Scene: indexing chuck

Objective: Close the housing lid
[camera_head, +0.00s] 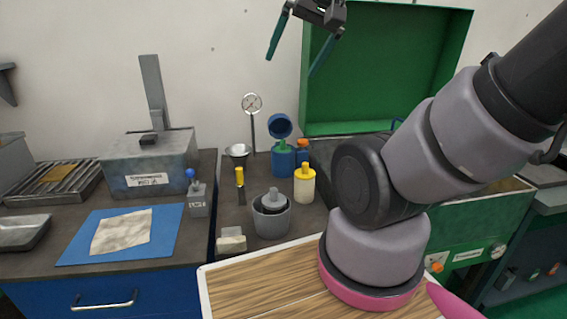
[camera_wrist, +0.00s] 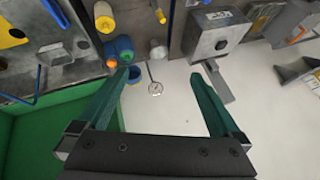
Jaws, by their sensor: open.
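The green housing lid (camera_head: 395,75) stands open and upright at the back right, against the wall, its hollow inner side showing. It also shows at the lower left of the wrist view (camera_wrist: 30,145). The green housing (camera_head: 500,205) is below it, largely hidden by my arm. My gripper (camera_head: 297,58) is open and empty, high up near the lid's upper left corner. In the wrist view its two green fingers (camera_wrist: 159,77) are spread apart with nothing between them. I cannot tell whether a finger touches the lid.
Left of the housing stand bottles, a yellow-topped jar (camera_head: 304,187), a grey cup (camera_head: 271,218) and a dial gauge (camera_head: 252,104). A grey box (camera_head: 150,168) with an upright plate and a blue mat (camera_head: 75,240) are farther left.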

